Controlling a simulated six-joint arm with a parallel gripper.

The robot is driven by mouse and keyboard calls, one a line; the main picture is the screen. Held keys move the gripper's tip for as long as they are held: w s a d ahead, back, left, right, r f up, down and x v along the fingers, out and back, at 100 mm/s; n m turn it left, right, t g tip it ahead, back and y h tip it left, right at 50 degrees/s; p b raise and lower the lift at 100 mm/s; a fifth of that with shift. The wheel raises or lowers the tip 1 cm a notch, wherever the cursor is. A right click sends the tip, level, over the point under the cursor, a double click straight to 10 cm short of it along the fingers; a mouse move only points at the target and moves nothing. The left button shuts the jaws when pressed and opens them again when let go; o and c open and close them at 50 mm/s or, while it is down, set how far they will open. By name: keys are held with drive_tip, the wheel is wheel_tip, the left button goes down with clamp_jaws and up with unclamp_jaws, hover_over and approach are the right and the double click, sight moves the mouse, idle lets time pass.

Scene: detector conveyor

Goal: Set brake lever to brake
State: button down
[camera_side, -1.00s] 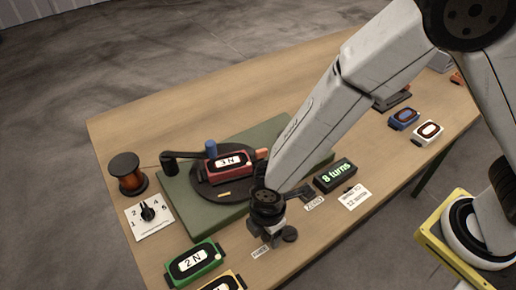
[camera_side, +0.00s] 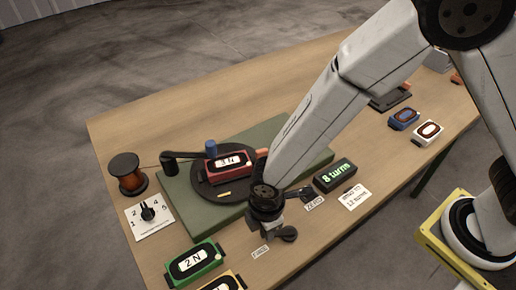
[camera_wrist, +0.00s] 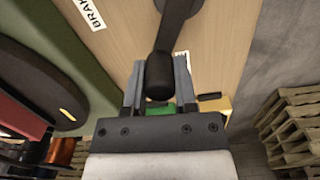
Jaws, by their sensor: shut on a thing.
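The brake lever (camera_wrist: 168,40) is black, with a rounded base at the top of the wrist view and a knob-like end between my fingers. My gripper (camera_wrist: 157,82) is shut on that end, one finger on each side. A white label starting "BRAK" (camera_wrist: 92,12) lies to the left of the lever. In the side view my gripper (camera_side: 270,232) is low over the table's front part, beside a white label (camera_side: 260,252) that seems to read "FREE". It hides most of the lever there; a dark rounded part (camera_side: 288,234) shows at its right.
A green base (camera_side: 180,205) carries a black turntable with a red 3N box (camera_side: 228,167) behind my gripper. A green 2N box (camera_side: 195,263) stands at front left.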

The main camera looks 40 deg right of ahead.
drive_tip(key=m, duration=0.1)
drive_tip(key=w+d+m, duration=0.1)
drive_tip(key=m, duration=0.1)
drive_tip(key=w+m, duration=0.1)
drive_tip(key=m, duration=0.1)
drive_tip(key=shift+d, duration=0.35)
drive_tip(key=m, duration=0.1)
drive_tip(key=d+m, duration=0.1)
drive_tip(key=m, duration=0.1)
drive_tip(key=d+m, duration=0.1)
drive_tip(key=m, duration=0.1)
drive_tip(key=shift+w, duration=0.4)
drive_tip(key=shift+d, duration=0.15)
drive_tip(key=shift+c, duration=2)
unclamp_jaws()
wheel_tip(320, 180, up, 8)
drive_tip(key=shift+f, duration=0.1)
